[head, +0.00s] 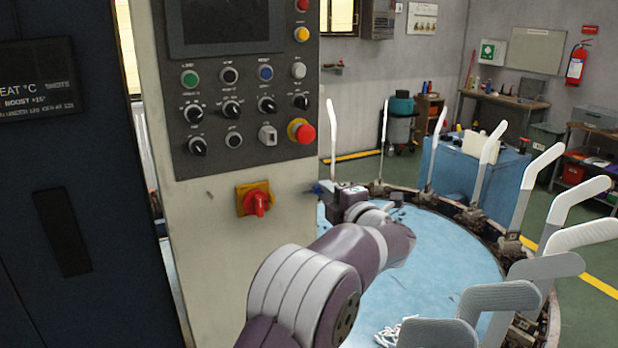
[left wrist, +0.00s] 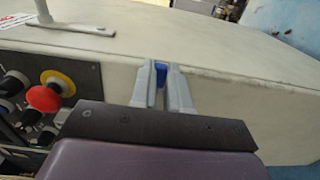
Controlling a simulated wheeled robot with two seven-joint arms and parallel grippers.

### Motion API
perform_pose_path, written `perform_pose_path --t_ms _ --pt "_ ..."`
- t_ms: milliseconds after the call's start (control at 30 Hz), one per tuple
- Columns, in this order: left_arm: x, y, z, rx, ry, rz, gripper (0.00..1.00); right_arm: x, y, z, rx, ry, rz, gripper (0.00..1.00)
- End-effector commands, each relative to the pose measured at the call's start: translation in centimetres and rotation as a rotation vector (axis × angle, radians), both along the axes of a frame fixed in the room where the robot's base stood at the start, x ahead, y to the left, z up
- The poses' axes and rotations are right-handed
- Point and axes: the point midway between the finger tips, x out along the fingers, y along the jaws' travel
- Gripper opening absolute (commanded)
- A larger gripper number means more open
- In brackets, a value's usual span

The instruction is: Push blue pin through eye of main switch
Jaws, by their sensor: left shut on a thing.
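The main switch (head: 257,203) is a red rotary handle on a yellow plate, low on the front of the beige control cabinet. Its eye is too small to make out. My left gripper (head: 321,189) is just right of the cabinet front, to the right of the switch and apart from it. It is shut on the blue pin (head: 318,188). In the left wrist view the blue pin (left wrist: 161,74) shows between the two grey fingers (left wrist: 162,90); most of it is hidden. The main switch is not seen in that view. My right gripper is not in view.
The control panel (head: 240,85) has several knobs and a red emergency stop (head: 302,131), also seen in the left wrist view (left wrist: 44,98). A round blue table (head: 440,255) ringed with upright white sock boards (head: 539,180) stands right. A dark cabinet (head: 90,230) fills the left.

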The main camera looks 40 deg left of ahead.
Motion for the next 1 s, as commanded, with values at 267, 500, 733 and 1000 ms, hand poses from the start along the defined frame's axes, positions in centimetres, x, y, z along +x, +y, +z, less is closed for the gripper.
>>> perform_pose_path --t_ms 267,500,733,1000 --pt "0.0 0.0 0.1 0.0 -0.001 -0.001 0.0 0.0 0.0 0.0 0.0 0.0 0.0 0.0" --pt "0.0 -0.2 -0.2 0.0 -0.002 0.0 0.0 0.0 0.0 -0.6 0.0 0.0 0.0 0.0" --pt "-2.3 1.0 -0.3 0.0 -0.003 0.002 0.0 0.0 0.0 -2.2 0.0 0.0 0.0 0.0" --pt "-4.6 2.2 -0.1 0.0 -0.001 0.002 0.0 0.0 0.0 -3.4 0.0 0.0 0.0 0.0"
